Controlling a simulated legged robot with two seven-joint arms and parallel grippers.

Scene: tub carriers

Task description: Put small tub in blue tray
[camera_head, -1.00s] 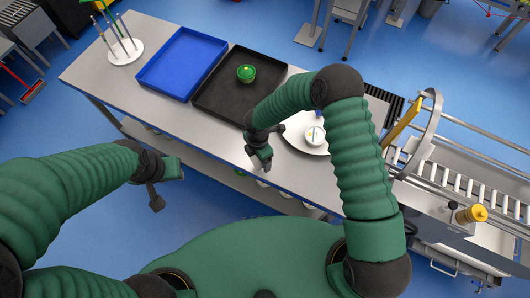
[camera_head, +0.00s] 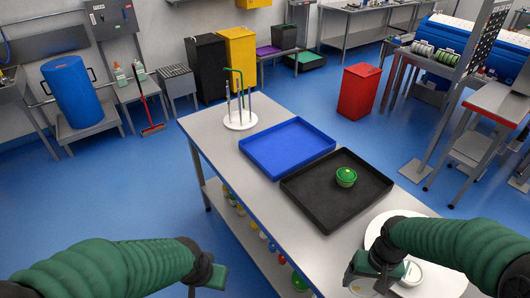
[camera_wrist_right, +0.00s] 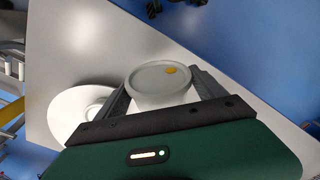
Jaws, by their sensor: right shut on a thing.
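A small white lidded tub with a yellow dot (camera_wrist_right: 163,78) is between the fingers of my right gripper (camera_wrist_right: 166,92) in the right wrist view, with a finger on each side. In the head view my right gripper (camera_head: 366,278) is at the lower right, at the table's near side by the white round plate; the tub is mostly hidden there. The blue tray (camera_head: 288,148) lies flat and empty on the table, farther back and left. My left gripper (camera_head: 215,280) is at the lower left, away from the table; its fingers are not clear.
A black tray (camera_head: 318,205) beside the blue one holds a green-lidded tub (camera_head: 346,177). Another white tub (camera_head: 411,274) stands on the white plate (camera_head: 445,283). A white stand with upright rods (camera_head: 240,120) is beyond the blue tray. Bare table (camera_head: 250,180) lies along the near side.

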